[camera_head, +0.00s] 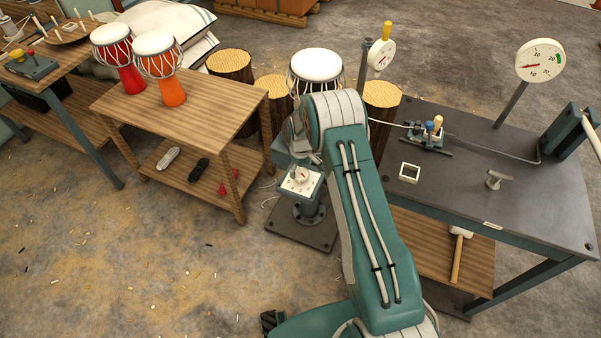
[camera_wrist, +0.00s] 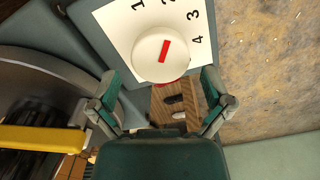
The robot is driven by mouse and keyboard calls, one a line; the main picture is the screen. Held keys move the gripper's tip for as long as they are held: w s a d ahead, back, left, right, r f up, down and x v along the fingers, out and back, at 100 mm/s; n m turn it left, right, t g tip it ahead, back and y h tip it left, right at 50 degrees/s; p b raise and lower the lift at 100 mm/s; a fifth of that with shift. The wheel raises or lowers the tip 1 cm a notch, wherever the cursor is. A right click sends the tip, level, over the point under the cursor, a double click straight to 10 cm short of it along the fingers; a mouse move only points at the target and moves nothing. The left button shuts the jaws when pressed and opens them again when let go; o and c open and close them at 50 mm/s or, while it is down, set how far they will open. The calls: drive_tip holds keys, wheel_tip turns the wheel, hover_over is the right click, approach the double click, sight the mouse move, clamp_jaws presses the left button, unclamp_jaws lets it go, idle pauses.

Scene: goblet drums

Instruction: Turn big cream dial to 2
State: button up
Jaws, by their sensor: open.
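The big cream dial (camera_wrist: 152,62) is a round knob with a red mark on its face, on a white plate (camera_wrist: 118,28) numbered 1 to 4. The mark points up and slightly right, roughly toward 2 and a little to its 3 side; the exact reading is unclear. In the head view the dial (camera_head: 301,174) sits on a teal pedestal box. My gripper (camera_wrist: 160,92) is open and empty, with its fingers apart below the dial in the wrist view and no clear contact. In the head view my arm largely hides the gripper.
A wooden table (camera_head: 190,103) with two drums stands left of the pedestal. A dark workbench (camera_head: 460,170) with gauges and levers stands right. A yellow bar (camera_wrist: 40,138) shows at left in the wrist view. Open floor lies at front left.

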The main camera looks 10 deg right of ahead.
sight(301, 173)
wheel_tip(301, 173, up, 10)
drive_tip(key=shift+f, duration=0.25)
